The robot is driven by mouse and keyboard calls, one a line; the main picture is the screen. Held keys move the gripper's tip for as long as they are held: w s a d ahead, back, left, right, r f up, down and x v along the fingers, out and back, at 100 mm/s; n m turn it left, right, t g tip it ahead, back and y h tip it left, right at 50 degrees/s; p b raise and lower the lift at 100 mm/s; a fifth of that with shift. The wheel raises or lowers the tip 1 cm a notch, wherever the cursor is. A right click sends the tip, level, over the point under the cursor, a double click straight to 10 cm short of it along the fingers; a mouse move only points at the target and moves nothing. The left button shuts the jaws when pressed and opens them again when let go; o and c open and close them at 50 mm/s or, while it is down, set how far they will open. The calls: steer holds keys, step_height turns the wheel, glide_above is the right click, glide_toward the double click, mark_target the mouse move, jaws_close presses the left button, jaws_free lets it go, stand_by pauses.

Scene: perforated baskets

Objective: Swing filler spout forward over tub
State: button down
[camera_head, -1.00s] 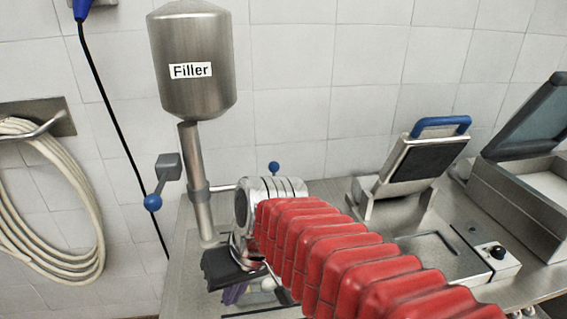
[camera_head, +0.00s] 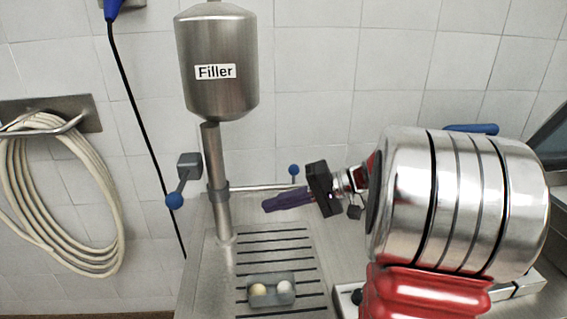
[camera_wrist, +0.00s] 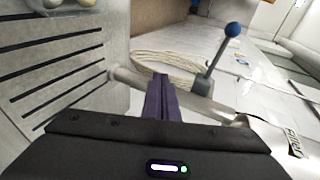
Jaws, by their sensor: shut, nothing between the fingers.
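The filler (camera_head: 217,65) is a steel hopper on a round column, with a label on its front. Its thin spout pipe (camera_head: 258,188) points right from the column, and a blue knob (camera_head: 293,169) stands at its far end. A small grey tub (camera_head: 270,297) holding two round pale items sits on the slotted tray, in front of the pipe. My gripper (camera_head: 266,206) has purple fingers, shut and empty, pointing left just in front of the pipe. Whether they touch it, I cannot tell.
A grey lever with a blue ball (camera_head: 174,201) sticks out left of the column. The slotted tray (camera_head: 262,248) is bare behind the tub. A coiled hose (camera_head: 60,200) hangs on the wall at left. My arm hides much of the right side.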

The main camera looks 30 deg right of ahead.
steer(key=d+r+m+t, duration=0.1)
steer(key=d+t, duration=0.6)
steer(key=d, duration=1.2)
steer(key=shift+d+r+m+t, duration=0.25)
steer(key=shift+d+m+t, duration=0.15)
steer(key=shift+m, duration=0.3)
steer(key=f+x, duration=0.1)
steer(key=x, duration=0.9)
steer(key=shift+r, duration=0.4)
